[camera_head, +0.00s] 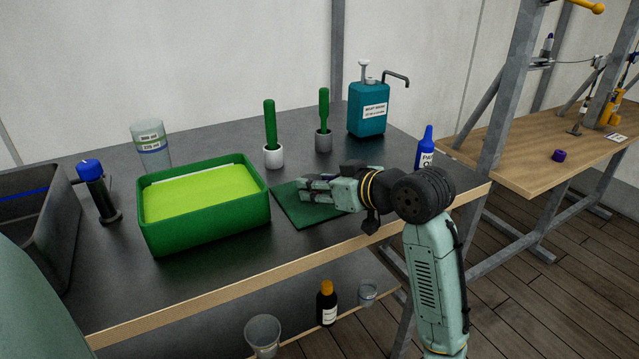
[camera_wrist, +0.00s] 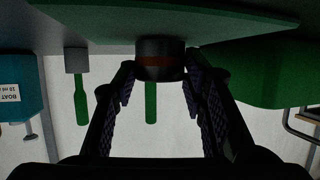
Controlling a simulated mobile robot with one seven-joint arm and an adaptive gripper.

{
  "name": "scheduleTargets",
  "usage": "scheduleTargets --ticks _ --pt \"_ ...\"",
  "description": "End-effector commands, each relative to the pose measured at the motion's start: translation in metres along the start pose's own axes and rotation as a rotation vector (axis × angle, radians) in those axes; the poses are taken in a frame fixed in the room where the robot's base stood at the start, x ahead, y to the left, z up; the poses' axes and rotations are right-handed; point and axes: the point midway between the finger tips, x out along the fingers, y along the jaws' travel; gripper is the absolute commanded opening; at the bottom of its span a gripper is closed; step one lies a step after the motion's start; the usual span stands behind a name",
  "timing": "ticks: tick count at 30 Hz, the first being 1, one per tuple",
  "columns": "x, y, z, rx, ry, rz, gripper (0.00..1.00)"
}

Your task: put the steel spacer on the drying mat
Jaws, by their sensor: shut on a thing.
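The drying mat (camera_head: 298,214) is a flat dark green sheet on the grey bench, right of the green tray. My gripper (camera_head: 305,190) is low over the mat, its fingers pointing left. In the wrist view, my gripper (camera_wrist: 160,75) is shut on a short dark cylinder with a reddish-brown band, which I take to be the steel spacer (camera_wrist: 160,60). The mat (camera_wrist: 220,16) fills the top of that upside-down view, close to the spacer. I cannot tell whether the spacer touches it. The spacer is hidden in the head view.
The green tray (camera_head: 205,234) with lime-coloured contents stands left of the mat. Behind are a white pot (camera_head: 274,156) and a grey pot (camera_head: 323,142) holding green stems, and a teal pump bottle (camera_head: 367,110). A blue bottle (camera_head: 426,150) stands behind my arm.

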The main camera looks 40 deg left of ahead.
Motion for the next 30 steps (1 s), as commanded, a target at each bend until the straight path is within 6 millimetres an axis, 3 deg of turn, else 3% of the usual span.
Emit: scheduleTargets --ticks 4,5,13,25,30 --pt "0.002 0.000 0.005 0.000 0.001 0.000 0.07" --pt "0.002 0.000 0.004 0.000 0.000 0.000 0.41" --pt "0.002 0.000 0.004 0.000 0.000 0.000 0.59" --pt "-0.003 0.000 -0.002 -0.001 0.000 0.001 0.59" --pt "-0.031 0.001 0.001 -0.002 0.002 0.005 0.59"
